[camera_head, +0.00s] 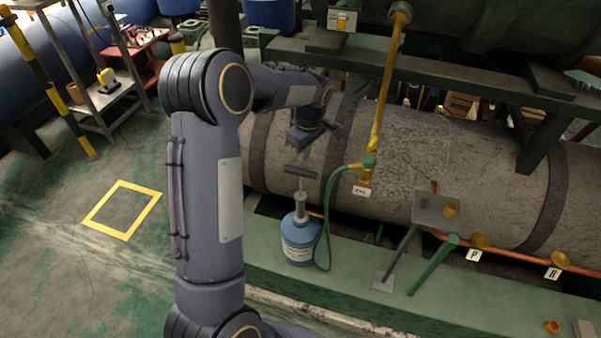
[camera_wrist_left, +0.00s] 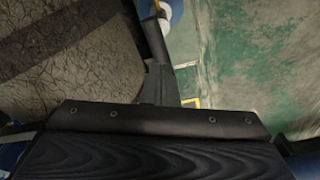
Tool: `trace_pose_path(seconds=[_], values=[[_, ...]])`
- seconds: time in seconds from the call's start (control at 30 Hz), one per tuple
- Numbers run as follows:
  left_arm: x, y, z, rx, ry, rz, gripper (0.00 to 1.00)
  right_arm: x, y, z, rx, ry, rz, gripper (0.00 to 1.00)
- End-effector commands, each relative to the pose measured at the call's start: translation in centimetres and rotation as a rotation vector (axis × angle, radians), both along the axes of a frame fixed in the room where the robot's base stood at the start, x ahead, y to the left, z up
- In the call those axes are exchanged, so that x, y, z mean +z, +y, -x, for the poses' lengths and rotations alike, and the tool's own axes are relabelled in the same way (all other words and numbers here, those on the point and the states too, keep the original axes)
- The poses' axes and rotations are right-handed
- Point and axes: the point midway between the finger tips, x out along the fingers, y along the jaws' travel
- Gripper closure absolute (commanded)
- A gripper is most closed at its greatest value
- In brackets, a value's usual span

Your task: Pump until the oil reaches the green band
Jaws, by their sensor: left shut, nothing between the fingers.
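A blue hand pump (camera_head: 299,241) with a pale label stands upright on the green ledge. Its rod rises to a dark T-shaped handle (camera_head: 300,172). My left gripper (camera_head: 300,150) is just above the handle, pointing down, shut and empty; I cannot tell whether it touches the handle. In the left wrist view, part of a blue and white object (camera_wrist_left: 167,12), likely the pump, shows at the top edge. A small white plate with an amber patch (camera_head: 342,19) sits at the top; I cannot make out an oil level or a green band. My right gripper is out of view.
A green hose (camera_head: 327,200) runs from the pump up to a yellow pipe (camera_head: 385,90). The big grey cylinder (camera_head: 420,165) lies behind. A metal stand (camera_head: 436,212) is to the right on the green ledge (camera_head: 345,283). The floor at left is open.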

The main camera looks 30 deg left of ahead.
Motion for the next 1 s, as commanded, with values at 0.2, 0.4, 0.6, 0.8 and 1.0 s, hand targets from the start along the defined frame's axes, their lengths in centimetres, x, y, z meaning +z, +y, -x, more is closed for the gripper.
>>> trace_pose_path(seconds=[0.2,0.4,0.6,0.8,1.0], values=[[-3.3,0.3,0.0,0.000,0.002,0.000,1.00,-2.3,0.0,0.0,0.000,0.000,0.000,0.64],[-4.1,0.4,0.0,0.000,0.000,0.000,1.00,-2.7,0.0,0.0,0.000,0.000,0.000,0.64],[-4.0,0.4,0.0,0.000,0.001,0.000,1.00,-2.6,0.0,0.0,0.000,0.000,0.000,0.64],[-4.5,0.4,0.0,0.000,0.001,0.000,1.00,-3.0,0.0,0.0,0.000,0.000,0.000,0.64],[-6.8,0.4,0.0,0.000,0.003,0.000,1.00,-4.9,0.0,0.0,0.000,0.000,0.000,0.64]])
